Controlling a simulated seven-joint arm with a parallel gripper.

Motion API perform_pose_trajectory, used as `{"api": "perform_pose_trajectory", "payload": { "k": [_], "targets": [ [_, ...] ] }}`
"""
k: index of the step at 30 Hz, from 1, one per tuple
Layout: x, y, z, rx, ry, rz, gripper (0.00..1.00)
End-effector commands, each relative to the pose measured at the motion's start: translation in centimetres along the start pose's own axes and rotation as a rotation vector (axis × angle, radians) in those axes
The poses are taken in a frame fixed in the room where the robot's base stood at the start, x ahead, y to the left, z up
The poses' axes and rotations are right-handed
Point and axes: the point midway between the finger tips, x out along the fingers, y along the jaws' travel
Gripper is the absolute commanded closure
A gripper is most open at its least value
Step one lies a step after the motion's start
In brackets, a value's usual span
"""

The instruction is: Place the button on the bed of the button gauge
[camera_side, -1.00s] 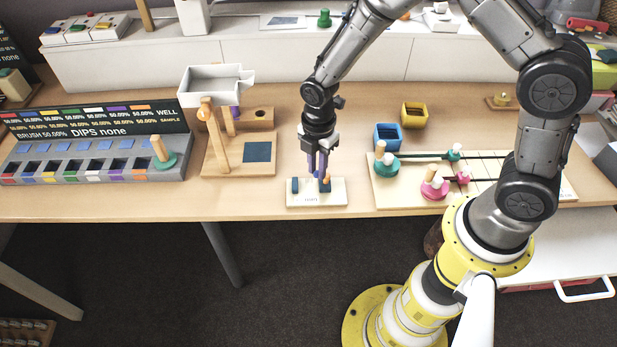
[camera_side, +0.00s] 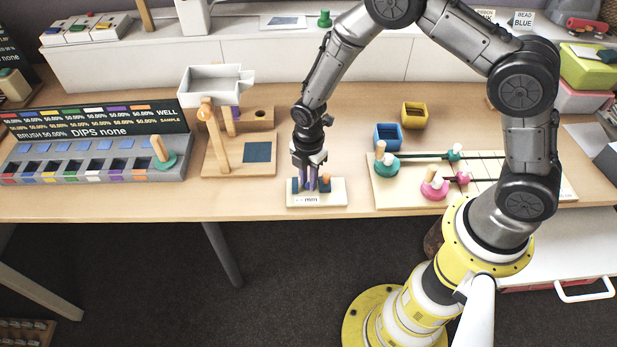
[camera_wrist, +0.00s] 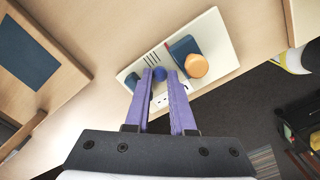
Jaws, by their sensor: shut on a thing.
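The button gauge (camera_side: 333,199) is a pale plate near the table's front edge. It bears a dark blue block at each end and an orange knob (camera_side: 326,185). Its front label reads "-- mm". My gripper (camera_side: 311,186) points down over the gauge, its purple fingers between the blue blocks. In the wrist view the fingertips are shut on a small round blue piece (camera_wrist: 160,73), which seems to be the button. It sits between the left block (camera_wrist: 132,80) and the right block (camera_wrist: 183,47). The fingers hide part of it. I cannot tell whether it touches the bed.
A wooden stand with a white tray (camera_side: 210,85) is left of the gauge. A board with green and pink pegs (camera_side: 400,190) is on the right. Blue (camera_side: 388,137) and yellow (camera_side: 414,115) boxes stand behind. The table's front edge lies just before the gauge.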

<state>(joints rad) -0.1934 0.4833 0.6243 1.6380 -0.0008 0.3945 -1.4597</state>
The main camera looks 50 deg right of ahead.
Motion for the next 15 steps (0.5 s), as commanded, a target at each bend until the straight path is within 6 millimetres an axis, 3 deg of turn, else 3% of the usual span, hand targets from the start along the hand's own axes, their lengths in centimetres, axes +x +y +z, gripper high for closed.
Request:
{"api": "perform_pose_trajectory", "payload": {
  "k": [3, 15],
  "targets": [
    [0.03, 0.00, 0.00, 0.000, 0.000, 0.000, 0.65],
    [-0.91, 0.07, -0.01, 0.000, 0.000, 0.002, 0.65]
  ]
}}
